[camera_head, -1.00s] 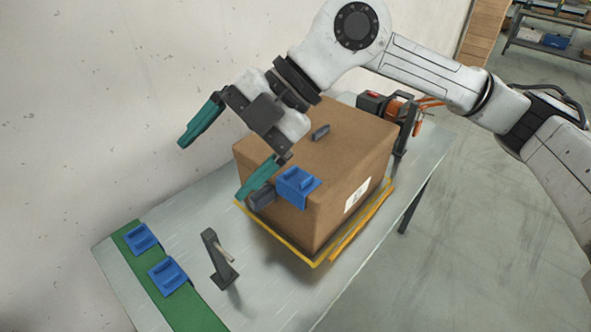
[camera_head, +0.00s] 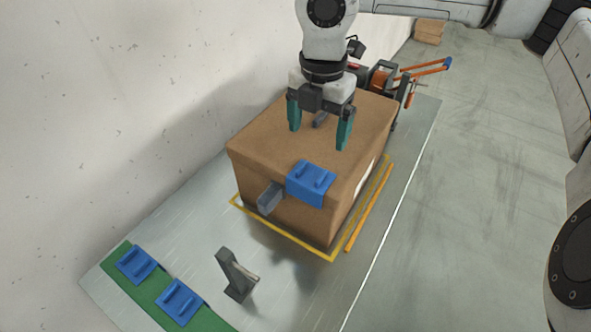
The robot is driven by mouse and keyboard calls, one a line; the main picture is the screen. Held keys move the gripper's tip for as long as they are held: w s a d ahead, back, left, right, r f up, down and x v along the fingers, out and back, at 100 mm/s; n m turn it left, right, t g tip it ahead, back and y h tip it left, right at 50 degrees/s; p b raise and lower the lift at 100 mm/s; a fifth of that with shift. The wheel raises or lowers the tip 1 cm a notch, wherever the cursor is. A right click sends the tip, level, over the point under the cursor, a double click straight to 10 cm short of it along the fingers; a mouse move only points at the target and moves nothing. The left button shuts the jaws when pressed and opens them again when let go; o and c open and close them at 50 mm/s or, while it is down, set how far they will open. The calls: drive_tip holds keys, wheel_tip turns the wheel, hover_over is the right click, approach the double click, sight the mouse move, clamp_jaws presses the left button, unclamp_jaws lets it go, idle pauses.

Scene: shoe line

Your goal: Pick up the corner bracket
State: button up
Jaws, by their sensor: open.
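A blue corner bracket (camera_head: 311,184) sits over the front top edge of a cardboard box (camera_head: 265,150). Two similar blue brackets, one (camera_head: 137,264) farther left and one (camera_head: 180,301) nearer, lie on a green strip at the table's left end. My gripper (camera_head: 319,126) points down over the box top, its two teal fingers apart and nothing held. It is behind the bracket on the box and apart from it.
A yellow outline (camera_head: 290,241) surrounds the box base. A grey block (camera_head: 269,198) juts from the box front. A dark upright stand (camera_head: 236,275) is on the table. An orange-handled tool (camera_head: 382,77) is behind the box. The wall (camera_head: 120,110) is close on the left.

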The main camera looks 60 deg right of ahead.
sight(311, 176)
drive_tip(key=f+p, duration=0.1)
drive_tip(key=f, duration=0.2)
drive_tip(key=f+p, duration=0.1)
drive_tip(key=f, duration=0.6)
drive_tip(key=shift+w+a+f+p, duration=0.2)
drive_tip(key=shift+w+f+p, duration=0.05)
drive_tip(key=shift+p, duration=0.15)
drive_tip(key=c, duration=1.2)
drive_tip(key=shift+o, duration=0.2)
drive_tip(key=shift+r, duration=0.15)
